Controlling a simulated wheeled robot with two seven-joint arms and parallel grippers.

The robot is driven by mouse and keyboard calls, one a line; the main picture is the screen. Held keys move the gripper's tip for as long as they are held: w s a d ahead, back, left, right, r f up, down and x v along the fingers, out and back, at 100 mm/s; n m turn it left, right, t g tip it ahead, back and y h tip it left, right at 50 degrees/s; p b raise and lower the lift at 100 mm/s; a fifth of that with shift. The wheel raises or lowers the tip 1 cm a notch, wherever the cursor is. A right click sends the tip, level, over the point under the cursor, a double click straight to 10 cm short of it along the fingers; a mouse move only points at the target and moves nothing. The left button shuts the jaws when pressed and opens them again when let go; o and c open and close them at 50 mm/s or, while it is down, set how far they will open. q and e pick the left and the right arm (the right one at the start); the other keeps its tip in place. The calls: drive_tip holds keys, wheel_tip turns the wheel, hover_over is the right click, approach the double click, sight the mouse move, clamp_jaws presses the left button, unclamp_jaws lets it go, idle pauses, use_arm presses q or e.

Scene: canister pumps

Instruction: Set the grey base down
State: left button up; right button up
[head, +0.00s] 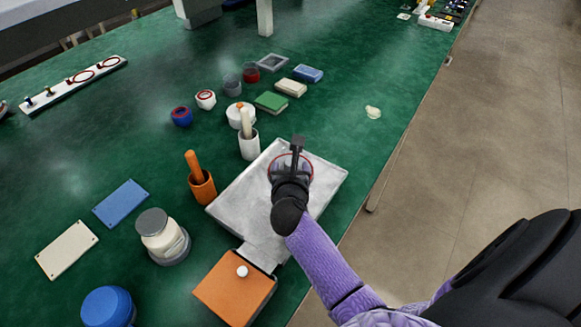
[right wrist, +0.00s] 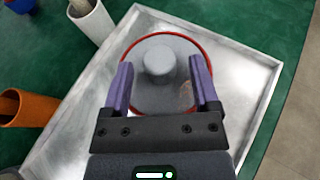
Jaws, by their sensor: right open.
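The grey base (right wrist: 160,98) is a round grey disc with a raised round knob in its middle. A red ring (right wrist: 207,52) runs around its edge. It lies in a shallow metal tray (right wrist: 255,85), apart from the tray walls. In the head view the red ring (head: 311,170) shows on the tray (head: 235,200), partly hidden by my gripper. My right gripper (right wrist: 161,66) is open above the base, one finger on each side of the knob and apart from it. In the head view my right gripper (head: 297,145) is over the tray. My left gripper is not in view.
An orange cup (head: 203,188) and a white cup (head: 249,147) with handled tools stand just left of the tray. An orange box (head: 235,290) with a white knob lies in front. A grey-lidded jar (head: 160,235) stands left. The green table right of the tray is clear.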

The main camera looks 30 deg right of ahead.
drive_tip(key=shift+r, duration=0.3)
drive_tip(key=p+v, duration=0.2)
drive_tip(key=v, duration=0.4)
drive_tip(key=shift+s+a+r+p, duration=0.1)
drive_tip(key=shift+s+a+p, duration=0.1)
drive_tip(key=shift+s+p, duration=0.1)
drive_tip(key=shift+s+a, duration=0.2)
drive_tip(key=shift+s, duration=0.1)
